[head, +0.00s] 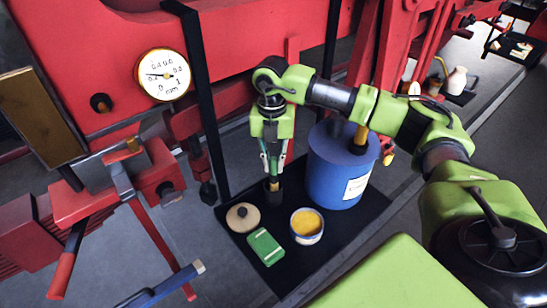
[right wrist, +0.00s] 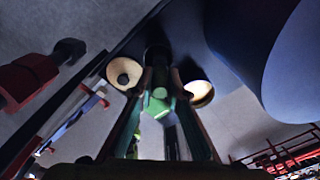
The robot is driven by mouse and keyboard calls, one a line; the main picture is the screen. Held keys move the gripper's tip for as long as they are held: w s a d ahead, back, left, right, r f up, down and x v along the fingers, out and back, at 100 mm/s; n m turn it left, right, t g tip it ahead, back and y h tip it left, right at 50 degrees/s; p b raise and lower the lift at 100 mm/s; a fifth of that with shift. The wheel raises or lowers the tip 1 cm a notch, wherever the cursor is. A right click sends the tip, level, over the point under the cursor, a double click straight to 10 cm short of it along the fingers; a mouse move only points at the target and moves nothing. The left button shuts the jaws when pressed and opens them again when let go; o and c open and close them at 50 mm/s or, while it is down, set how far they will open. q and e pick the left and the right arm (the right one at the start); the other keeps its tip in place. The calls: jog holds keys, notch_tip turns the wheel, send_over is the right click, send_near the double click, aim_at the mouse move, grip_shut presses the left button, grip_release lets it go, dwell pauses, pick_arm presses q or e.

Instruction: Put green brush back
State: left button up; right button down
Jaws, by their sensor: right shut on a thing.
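My right gripper (head: 273,155) points down over the black mat (head: 345,228) and is shut on the green brush (head: 272,163). The brush stands about upright between the fingers. Its dark lower end is low, close to the mat; I cannot tell whether it touches. In the right wrist view the brush's green handle (right wrist: 159,92) shows between the two fingers (right wrist: 160,80). My left gripper is in neither view.
A blue bucket (head: 330,180) with a yellow handle sticking out stands right of the gripper. A round cream lid (head: 243,217), a green box (head: 265,247) and an open tin of yellow stuff (head: 307,226) sit in front. Red machinery with a gauge (head: 163,74) stands behind.

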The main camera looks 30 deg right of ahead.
jog(key=shift+f, duration=0.3)
jog(key=shift+a, duration=0.1)
jog(key=shift+f, duration=0.15)
jog(key=c, duration=2)
grip_release()
jog(key=shift+w+r, duration=0.1)
jog(key=shift+r, duration=0.25)
notch_tip(320, 180, up, 6)
jog(key=b, duration=0.2)
jog(key=shift+r+b, duration=0.1)
jog(key=shift+b, duration=0.3)
jog(key=shift+r, duration=0.45)
